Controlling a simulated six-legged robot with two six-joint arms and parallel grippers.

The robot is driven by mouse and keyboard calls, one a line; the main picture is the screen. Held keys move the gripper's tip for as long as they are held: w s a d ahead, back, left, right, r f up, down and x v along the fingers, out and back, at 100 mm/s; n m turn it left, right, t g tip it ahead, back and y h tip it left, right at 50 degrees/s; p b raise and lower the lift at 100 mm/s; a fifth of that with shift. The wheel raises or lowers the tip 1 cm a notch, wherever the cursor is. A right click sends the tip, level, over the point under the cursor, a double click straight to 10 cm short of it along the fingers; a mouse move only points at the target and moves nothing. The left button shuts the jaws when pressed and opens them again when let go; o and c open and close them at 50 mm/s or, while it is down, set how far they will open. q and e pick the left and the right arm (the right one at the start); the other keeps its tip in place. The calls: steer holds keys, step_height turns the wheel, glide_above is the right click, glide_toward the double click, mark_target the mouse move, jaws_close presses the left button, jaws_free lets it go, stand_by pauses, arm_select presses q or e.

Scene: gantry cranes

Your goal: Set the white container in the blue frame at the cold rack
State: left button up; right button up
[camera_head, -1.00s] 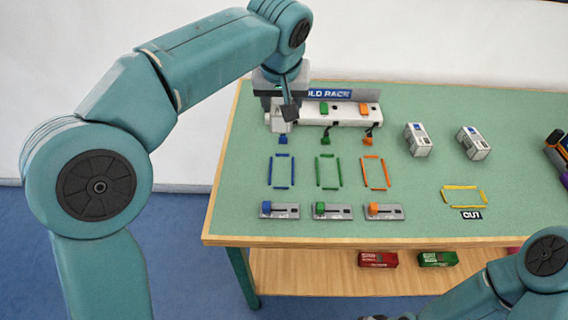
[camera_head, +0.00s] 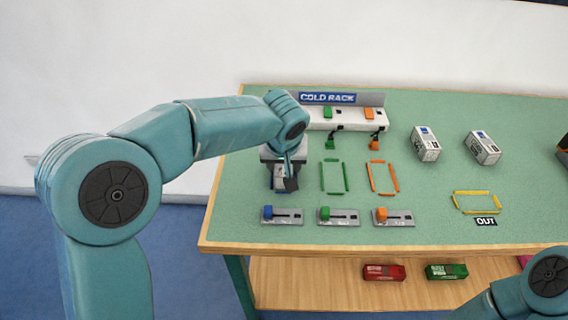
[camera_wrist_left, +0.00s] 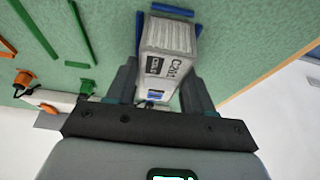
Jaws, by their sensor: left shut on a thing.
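My left gripper (camera_head: 282,186) is over the blue frame's place at the left end of the row of frames. In the left wrist view its two fingers (camera_wrist_left: 158,88) are shut on a white container (camera_wrist_left: 168,40) with grey sides and black lettering. Blue bars of the blue frame (camera_wrist_left: 172,9) show beyond and on both sides of the container. The gripper hides most of the container and the frame in the head view. I cannot tell whether the container touches the table. My right gripper is out of view.
The cold rack (camera_head: 345,118) stands behind, with green and orange plugs. A green frame (camera_head: 335,177) and an orange frame (camera_head: 384,178) lie to the right. Slider plates (camera_head: 338,217) line the front. Two white containers (camera_head: 426,145) (camera_head: 483,148) and a yellow OUT frame (camera_head: 477,203) are farther right.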

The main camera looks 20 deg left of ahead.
arm_select(q)
steer(key=o, duration=1.1)
steer(key=shift+f, duration=0.1)
steer(key=shift+r, duration=0.25)
steer(key=p+v, duration=0.2)
steer(key=v, duration=1)
